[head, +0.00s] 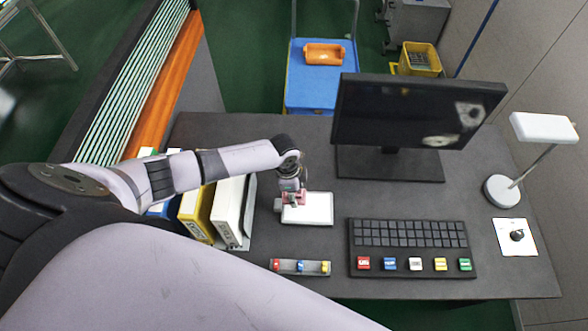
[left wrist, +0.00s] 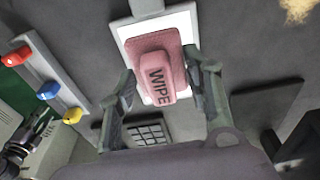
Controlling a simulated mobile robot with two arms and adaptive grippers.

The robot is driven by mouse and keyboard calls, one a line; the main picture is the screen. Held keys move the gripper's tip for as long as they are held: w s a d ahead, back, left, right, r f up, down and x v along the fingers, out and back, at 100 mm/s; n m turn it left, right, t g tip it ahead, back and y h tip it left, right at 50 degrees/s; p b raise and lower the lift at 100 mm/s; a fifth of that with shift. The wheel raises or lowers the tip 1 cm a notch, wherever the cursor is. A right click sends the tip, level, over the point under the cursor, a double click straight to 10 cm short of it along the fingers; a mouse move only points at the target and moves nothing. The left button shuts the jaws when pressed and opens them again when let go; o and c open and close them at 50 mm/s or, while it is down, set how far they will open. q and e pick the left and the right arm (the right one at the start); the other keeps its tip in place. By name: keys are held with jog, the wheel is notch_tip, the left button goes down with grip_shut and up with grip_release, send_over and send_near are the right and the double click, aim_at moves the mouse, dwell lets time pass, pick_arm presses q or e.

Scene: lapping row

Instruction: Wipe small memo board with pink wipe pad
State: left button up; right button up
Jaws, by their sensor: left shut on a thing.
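The small memo board (head: 318,209) is a white rectangle lying on the dark desk, left of the keyboard. It also shows in the left wrist view (left wrist: 185,22). My left gripper (head: 291,192) is over the board's left part, pointing down. It is shut on the pink wipe pad (left wrist: 155,70), which has WIPE printed on its handle. In the left wrist view the fingers (left wrist: 160,82) stand on both sides of the handle. The pad's base lies over the board and appears to touch it. In the head view the pad is mostly hidden by the gripper. My right gripper is out of view.
A grey rack (head: 285,267) with red, blue and yellow pieces lies in front of the board. A black keyboard panel (head: 408,240) is to its right, and a monitor (head: 415,110) stands behind. White and yellow binders (head: 229,210) stand close on the left. A lamp (head: 503,190) is far right.

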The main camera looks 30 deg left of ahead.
pick_arm(q)
jog(key=shift+r, duration=1.5)
